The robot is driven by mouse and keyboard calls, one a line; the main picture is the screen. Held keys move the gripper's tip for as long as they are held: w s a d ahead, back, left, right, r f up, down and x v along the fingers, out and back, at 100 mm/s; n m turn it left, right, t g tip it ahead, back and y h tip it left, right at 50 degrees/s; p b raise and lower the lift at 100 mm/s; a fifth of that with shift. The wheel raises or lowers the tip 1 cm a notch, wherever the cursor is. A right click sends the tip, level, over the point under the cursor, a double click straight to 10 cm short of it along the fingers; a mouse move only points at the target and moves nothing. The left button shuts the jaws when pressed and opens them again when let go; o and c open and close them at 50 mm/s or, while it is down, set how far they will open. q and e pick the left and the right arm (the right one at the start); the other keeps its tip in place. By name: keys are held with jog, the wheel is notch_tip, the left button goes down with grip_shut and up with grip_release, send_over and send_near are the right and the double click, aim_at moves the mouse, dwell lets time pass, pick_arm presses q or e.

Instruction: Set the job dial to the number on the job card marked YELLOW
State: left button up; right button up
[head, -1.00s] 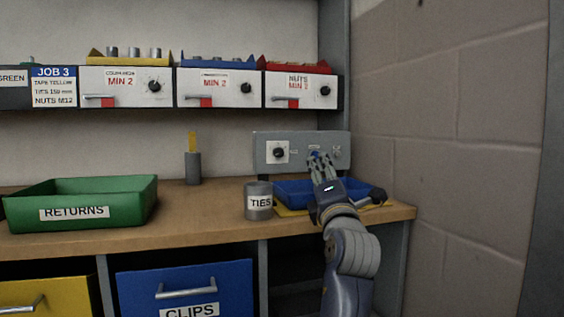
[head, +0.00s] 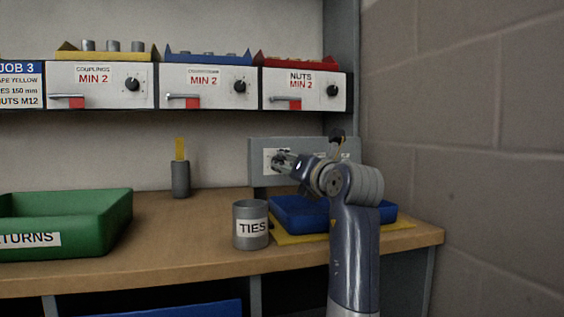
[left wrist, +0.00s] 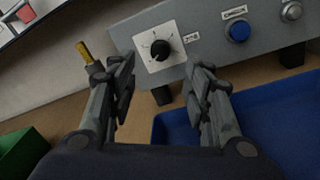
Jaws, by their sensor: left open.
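The job dial (left wrist: 160,50) is a black round knob on a white scale plate, mounted on a grey panel (left wrist: 205,45). My left gripper (left wrist: 164,80) is open, with its fingers spread below and to either side of the dial, not closed on it. In the head view the left gripper (head: 281,160) covers most of the dial on the panel (head: 258,178). A job card (head: 20,85) headed JOB 3 hangs at the left edge, partly cut off; its tape line reads yellow. My right gripper is not in view.
A blue button (left wrist: 238,31) and a silver button (left wrist: 291,11) sit right of the dial. A blue tray (left wrist: 270,125) lies below the panel. The TIES can (head: 250,207) and green RETURNS tray (head: 100,220) stand on the bench. A wall closes the right side.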

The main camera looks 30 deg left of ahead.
pick_arm(q)
jog(key=p+x, duration=0.1)
jog(key=x, duration=0.7)
jog(key=shift+p, duration=0.35)
jog(key=shift+s, duration=0.1)
jog(key=c, duration=1.1)
